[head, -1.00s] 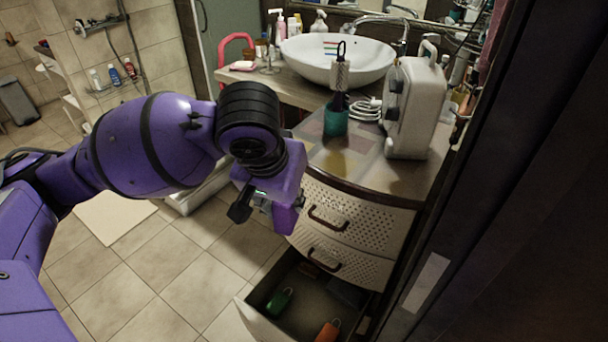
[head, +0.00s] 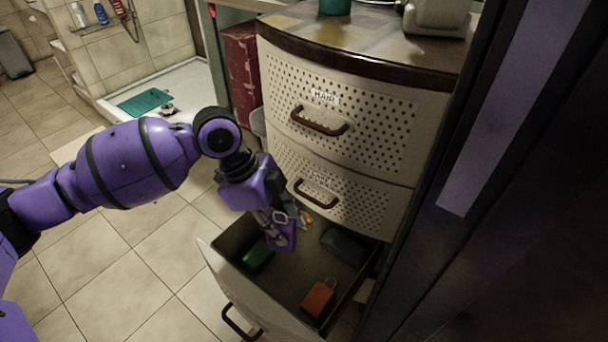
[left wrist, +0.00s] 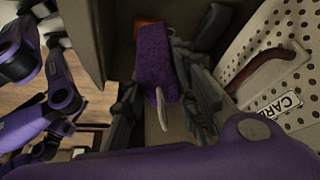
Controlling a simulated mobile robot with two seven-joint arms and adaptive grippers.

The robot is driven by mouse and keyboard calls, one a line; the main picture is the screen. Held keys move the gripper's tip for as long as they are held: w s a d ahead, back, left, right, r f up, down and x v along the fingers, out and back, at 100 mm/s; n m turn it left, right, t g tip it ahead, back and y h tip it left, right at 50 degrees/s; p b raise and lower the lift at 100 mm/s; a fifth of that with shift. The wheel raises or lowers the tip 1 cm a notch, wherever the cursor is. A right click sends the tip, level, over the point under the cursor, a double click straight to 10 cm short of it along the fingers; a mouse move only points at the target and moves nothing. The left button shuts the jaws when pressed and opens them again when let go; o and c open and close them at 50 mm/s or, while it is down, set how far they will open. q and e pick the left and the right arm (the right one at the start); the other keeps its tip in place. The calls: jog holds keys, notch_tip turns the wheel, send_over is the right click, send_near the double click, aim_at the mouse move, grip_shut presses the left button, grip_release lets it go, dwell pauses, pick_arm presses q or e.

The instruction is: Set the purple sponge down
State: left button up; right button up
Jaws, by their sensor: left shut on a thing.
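The purple sponge (head: 283,238) hangs from my left gripper (head: 275,222) over the open bottom drawer (head: 262,308). In the left wrist view the sponge (left wrist: 157,62) sits between the two dark fingers of my left gripper (left wrist: 160,85), with a pale loop at its near end. The gripper is shut on it. The sponge appears to be within the drawer's outline, near its back left; I cannot tell whether it touches the bottom. My right gripper is in neither view.
The drawer holds a green item (head: 257,254) at the left, an orange item (head: 318,299) with a loop at the front right, and a dark blue item (head: 343,245) at the back right. Its middle is bare. The closed drawer above (head: 345,190) overhangs the back.

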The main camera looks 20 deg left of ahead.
pick_arm(q)
jog(key=w+f+m+g+b, duration=0.25)
jog(key=f+m+b, duration=0.3)
jog(key=f, duration=0.55)
jog(key=b, duration=0.5)
send_over(290, 276)
jog(key=shift+n+t, duration=0.35)
notch_tip(290, 276, down, 10)
jog(key=shift+r, duration=0.15)
jog(key=shift+w+f, duration=0.1)
jog(key=shift+f, duration=0.25)
jog(key=shift+r, duration=0.1)
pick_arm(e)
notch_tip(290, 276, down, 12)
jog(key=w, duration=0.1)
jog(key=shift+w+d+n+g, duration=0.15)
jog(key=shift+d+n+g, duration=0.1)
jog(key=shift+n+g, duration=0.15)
